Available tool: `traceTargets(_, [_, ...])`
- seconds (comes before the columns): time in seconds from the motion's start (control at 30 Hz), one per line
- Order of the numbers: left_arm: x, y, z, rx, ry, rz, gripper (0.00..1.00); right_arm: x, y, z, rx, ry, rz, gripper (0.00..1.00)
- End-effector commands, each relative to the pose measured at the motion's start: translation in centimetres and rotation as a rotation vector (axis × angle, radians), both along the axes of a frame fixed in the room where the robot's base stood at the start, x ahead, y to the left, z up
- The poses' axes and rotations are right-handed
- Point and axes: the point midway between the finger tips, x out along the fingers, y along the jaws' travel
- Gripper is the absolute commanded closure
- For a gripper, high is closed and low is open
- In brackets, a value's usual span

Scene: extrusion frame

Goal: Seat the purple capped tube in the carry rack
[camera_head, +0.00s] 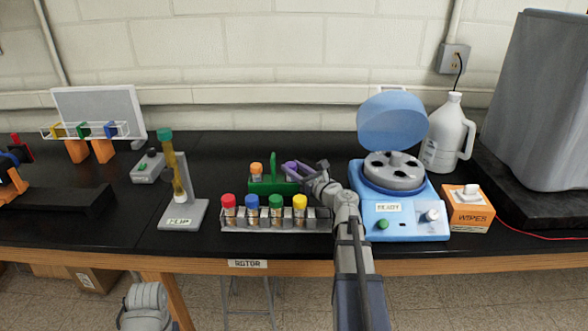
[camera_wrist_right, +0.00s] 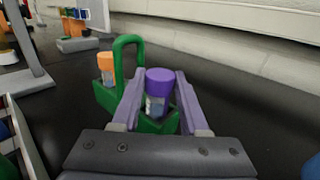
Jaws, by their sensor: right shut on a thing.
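The purple capped tube (camera_wrist_right: 159,90) stands between the two fingers of my right gripper (camera_wrist_right: 156,97), which is shut on it. In the head view its purple cap (camera_head: 290,166) shows at the right gripper (camera_head: 306,170). The green carry rack (camera_head: 273,186) stands on the bench, with an upright handle in its middle. In the wrist view the tube is over the near end of the carry rack (camera_wrist_right: 103,95); its lower end is hidden, so I cannot tell how deep it sits. An orange capped tube (camera_wrist_right: 106,68) stands at the rack's other end. My left gripper is not visible.
A rack (camera_head: 276,220) with red, blue, green and yellow capped tubes stands at the bench's front edge. The blue centrifuge (camera_head: 398,213) with its lid up is right of my arm. A clip stand (camera_head: 185,212) is at left. Black bench between it and the carry rack is clear.

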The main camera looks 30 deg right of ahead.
Motion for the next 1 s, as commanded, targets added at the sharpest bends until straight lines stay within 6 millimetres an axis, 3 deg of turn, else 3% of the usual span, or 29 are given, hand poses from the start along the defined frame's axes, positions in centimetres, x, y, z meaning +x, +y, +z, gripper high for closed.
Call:
traceTargets(0.17, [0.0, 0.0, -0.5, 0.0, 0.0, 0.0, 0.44, 0.0, 0.0, -0.5, 0.0, 0.0, 0.0, 1.0])
traceTargets(0.2, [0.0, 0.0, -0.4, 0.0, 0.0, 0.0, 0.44, 0.0, 0.0, -0.4, 0.0, 0.0, 0.0, 0.52])
traceTargets(0.47, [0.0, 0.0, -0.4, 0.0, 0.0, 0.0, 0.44, 0.0, 0.0, -0.4, 0.0, 0.0, 0.0, 0.23])
traceTargets(0.77, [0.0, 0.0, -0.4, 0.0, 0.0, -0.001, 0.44, -0.3, 0.0, -0.4, 0.0, 0.0, -0.001, 0.21])
traceTargets(1.0, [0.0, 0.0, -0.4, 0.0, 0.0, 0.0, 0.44, -3.9, -0.4, -0.4, 0.0, 0.0, -0.003, 0.21])
